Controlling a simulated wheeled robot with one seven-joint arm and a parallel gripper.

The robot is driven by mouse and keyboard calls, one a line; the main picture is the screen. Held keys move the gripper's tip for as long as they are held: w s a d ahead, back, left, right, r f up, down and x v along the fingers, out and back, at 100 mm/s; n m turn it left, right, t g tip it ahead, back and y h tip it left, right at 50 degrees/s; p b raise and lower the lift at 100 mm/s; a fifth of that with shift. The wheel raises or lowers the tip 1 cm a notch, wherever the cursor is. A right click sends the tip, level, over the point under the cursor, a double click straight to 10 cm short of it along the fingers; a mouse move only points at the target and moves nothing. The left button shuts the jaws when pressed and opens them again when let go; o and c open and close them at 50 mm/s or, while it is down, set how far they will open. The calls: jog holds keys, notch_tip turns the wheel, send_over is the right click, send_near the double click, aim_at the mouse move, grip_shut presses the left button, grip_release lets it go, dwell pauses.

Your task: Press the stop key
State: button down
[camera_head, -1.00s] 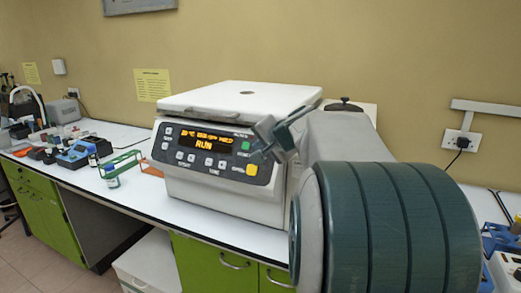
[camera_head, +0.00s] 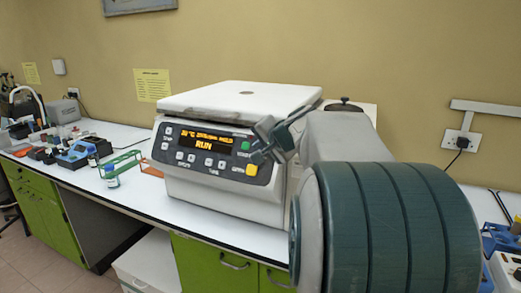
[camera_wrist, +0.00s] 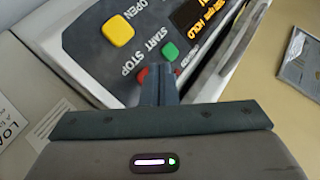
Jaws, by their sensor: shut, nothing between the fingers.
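The centrifuge (camera_head: 225,150) stands on the bench with its lid closed. In the wrist view the red stop key (camera_wrist: 142,75) is mostly hidden behind my fingertips, with red showing on both sides. My gripper (camera_wrist: 158,72) is shut and empty, its tips over the stop key. I cannot tell whether they touch it. The green start key (camera_wrist: 169,51) is just beyond the tips. The yellow open key (camera_wrist: 118,30) is farther up to the left. My gripper also shows in the head view (camera_head: 258,156), at the panel's right end.
The white bench top (camera_head: 135,196) has a green rack (camera_head: 122,160) and small bottles left of the centrifuge. A wall socket (camera_head: 458,142) with a plug is at the right. Blue equipment (camera_head: 500,238) stands at the right edge.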

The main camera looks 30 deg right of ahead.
jog(key=shift+f, duration=0.1)
dwell(0.3)
jog(key=shift+w+d+f+b, duration=0.15)
jog(key=shift+w+d+b, duration=0.15)
jog(key=shift+b, duration=0.1)
jog(key=shift+w+d+f+b, duration=0.15)
jog(key=shift+d+f+b, duration=0.05)
jog(key=shift+b, duration=0.1)
dwell(0.6)
jog(key=shift+r, duration=0.1)
jog(key=shift+s+a+r, duration=0.3)
jog(key=shift+s+a, duration=0.1)
jog(key=shift+a, duration=0.1)
dwell(0.4)
jog(key=s+a+r+p, duration=0.2)
jog(key=a, duration=0.1)
jog(key=shift+s+a+r, duration=0.15)
jog(key=shift+s+r, duration=0.15)
jog(key=shift+r, duration=0.05)
dwell(0.8)
